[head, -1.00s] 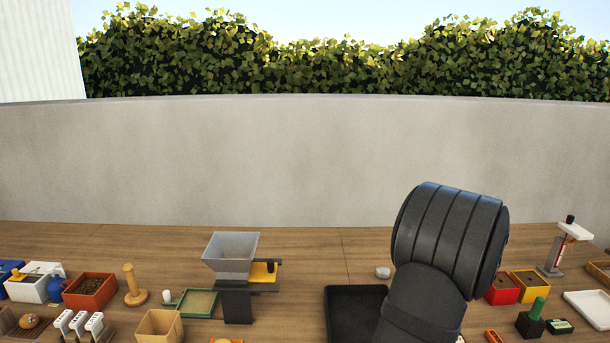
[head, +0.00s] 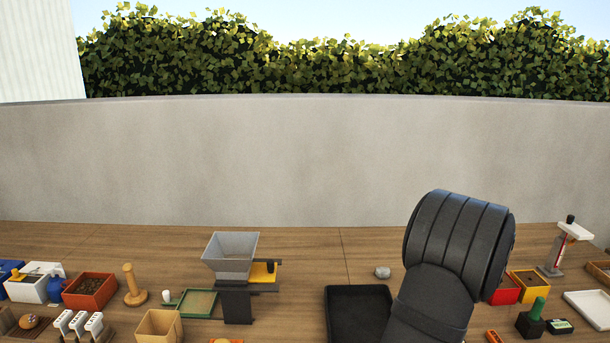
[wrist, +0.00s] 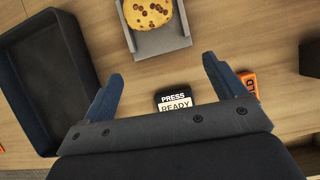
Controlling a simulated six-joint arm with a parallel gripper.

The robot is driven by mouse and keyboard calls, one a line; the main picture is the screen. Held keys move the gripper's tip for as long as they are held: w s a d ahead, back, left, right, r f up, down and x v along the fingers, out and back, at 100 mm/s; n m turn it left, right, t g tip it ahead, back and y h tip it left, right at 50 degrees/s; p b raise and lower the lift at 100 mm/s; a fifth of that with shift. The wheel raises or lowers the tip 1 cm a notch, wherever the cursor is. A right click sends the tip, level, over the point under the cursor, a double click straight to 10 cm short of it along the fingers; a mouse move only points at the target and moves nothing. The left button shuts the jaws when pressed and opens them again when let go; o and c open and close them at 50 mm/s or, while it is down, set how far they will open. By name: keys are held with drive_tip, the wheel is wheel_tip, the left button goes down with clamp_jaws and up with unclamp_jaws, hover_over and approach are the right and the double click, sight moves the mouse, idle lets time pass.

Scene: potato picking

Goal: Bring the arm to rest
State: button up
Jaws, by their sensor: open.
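My gripper (wrist: 161,92) shows in the wrist view with its two blue-grey fingers spread wide apart. Nothing is between them. Below and between the fingers lies a dark block with a "PRESS READY" label (wrist: 174,101). A cookie-like round thing with dark spots (wrist: 148,12) sits in a grey tray (wrist: 162,43) ahead of the fingertips. In the head view only a thick black link of my arm shows, at the right; the fingers are out of view there.
A black tray (head: 358,292) lies left of my arm, also in the wrist view (wrist: 45,138). A hopper (head: 231,247) on a dark stand, a brown box (head: 160,325) and a red box (head: 90,290) stand further left. A white-topped press (head: 572,231) stands at right. Bare wood lies behind.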

drive_tip(key=s+a+r+n+g, duration=0.2)
drive_tip(key=s+a+n, duration=0.3)
drive_tip(key=a+n, duration=0.2)
drive_tip(key=s+a+r+n+g, duration=0.3)
drive_tip(key=s+a+n, duration=0.3)
drive_tip(key=a+n, duration=0.1)
drive_tip(key=shift+s+n+y, duration=0.2)
drive_tip(key=shift+n+y, duration=0.1)
drive_tip(key=shift+n, duration=0.5)
